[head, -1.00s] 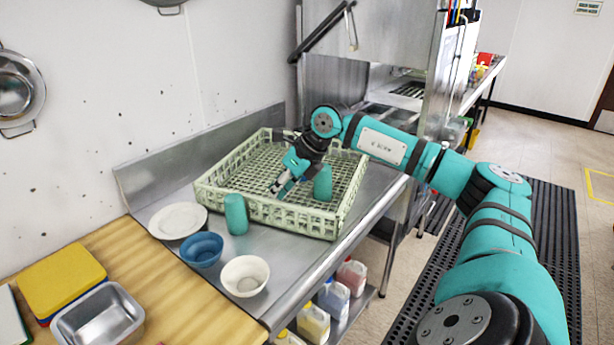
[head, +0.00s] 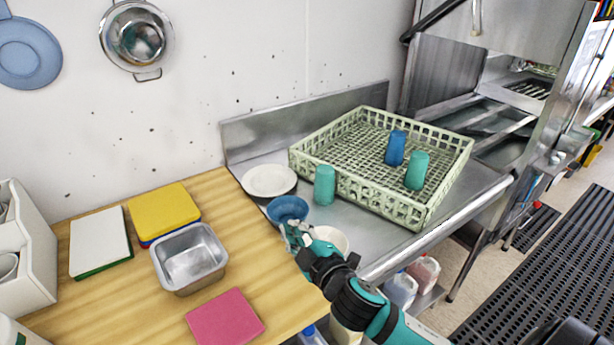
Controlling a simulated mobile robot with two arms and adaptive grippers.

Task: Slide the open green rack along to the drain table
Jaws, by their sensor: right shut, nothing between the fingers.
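The open pale green rack (head: 350,188) sits on the steel table (head: 372,240) beside the wall. A blue tumbler (head: 396,148) and a teal tumbler (head: 416,171) stand inside it. My right gripper (head: 292,237) is shut and empty. It shows in front of the rack's near left corner, by the blue bowl (head: 287,208) and the white bowl (head: 331,237), partly covering the white one. Whether it touches either bowl I cannot tell. My left gripper is out of view.
A teal tumbler (head: 324,185) and a white plate (head: 269,179) stand left of the rack. A dish machine (head: 484,100) with an open bay lies beyond the rack. A wooden counter (head: 120,272) with a steel pan (head: 189,257) fills the lower left.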

